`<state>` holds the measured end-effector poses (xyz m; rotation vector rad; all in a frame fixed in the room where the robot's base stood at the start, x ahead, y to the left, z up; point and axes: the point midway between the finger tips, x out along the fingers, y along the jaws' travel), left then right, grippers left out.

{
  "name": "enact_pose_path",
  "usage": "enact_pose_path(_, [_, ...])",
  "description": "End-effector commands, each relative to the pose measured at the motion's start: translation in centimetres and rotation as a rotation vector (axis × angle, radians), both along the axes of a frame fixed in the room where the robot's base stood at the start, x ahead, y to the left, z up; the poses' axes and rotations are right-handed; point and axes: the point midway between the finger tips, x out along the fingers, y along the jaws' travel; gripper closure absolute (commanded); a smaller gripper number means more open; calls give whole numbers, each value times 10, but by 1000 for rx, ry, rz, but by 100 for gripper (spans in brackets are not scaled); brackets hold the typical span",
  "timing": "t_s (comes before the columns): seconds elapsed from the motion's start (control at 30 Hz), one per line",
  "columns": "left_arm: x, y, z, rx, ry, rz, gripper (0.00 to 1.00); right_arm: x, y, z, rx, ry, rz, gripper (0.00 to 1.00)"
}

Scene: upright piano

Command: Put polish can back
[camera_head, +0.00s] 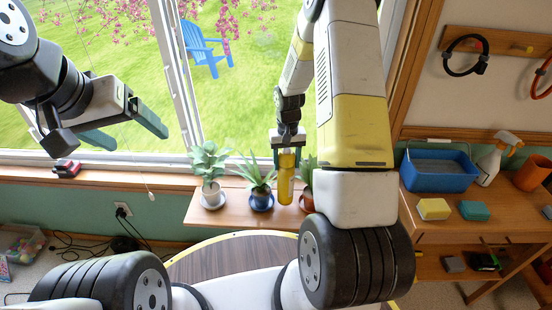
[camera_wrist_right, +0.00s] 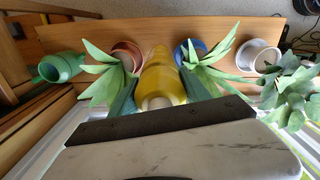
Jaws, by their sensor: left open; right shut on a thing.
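A yellow polish can (camera_head: 286,180) is held upright in my right gripper (camera_head: 287,156), which is shut on its upper part. In the head view the can is in front of the wooden plant shelf (camera_head: 236,215), between the blue-potted plant and the plant at the right. In the right wrist view the can (camera_wrist_right: 163,75) is between the fingers, above the shelf (camera_wrist_right: 110,37). I cannot tell whether its base touches the shelf. My left gripper (camera_head: 138,138) is open and empty in front of the window at the left.
On the shelf stand a white-potted plant (camera_head: 210,170), a blue-potted plant (camera_head: 260,183) and a terracotta-potted plant (camera_head: 307,196), leaves close to the can. A green vessel (camera_wrist_right: 62,68) shows in the wrist view. A desk at right holds a blue bin (camera_head: 436,180) and sponges.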

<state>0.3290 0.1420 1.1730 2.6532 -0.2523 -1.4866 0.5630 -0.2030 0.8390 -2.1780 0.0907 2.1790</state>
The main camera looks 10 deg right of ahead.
Motion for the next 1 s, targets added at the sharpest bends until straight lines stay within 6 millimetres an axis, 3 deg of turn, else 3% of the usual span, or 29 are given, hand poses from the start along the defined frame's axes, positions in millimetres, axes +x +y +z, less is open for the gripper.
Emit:
enact_pose_path(0.4, [0, 0, 0, 0, 0, 0, 19, 0, 0, -42, 0, 0, 0, 100])
enact_pose_path(0.77, [0, 0, 0, 0, 0, 0, 19, 1, 0, -46, 0, -2, 0, 100])
enact_pose_path(0.8, [0, 0, 0, 0, 0, 0, 19, 0, 0, -46, 0, -1, -1, 39])
enact_pose_path(0.9, [0, 0, 0, 0, 0, 0, 19, 0, 0, -46, 0, -1, -1, 23])
enact_pose_path(1.0, [0, 0, 0, 0, 0, 0, 19, 0, 0, -46, 0, -1, 0, 23])
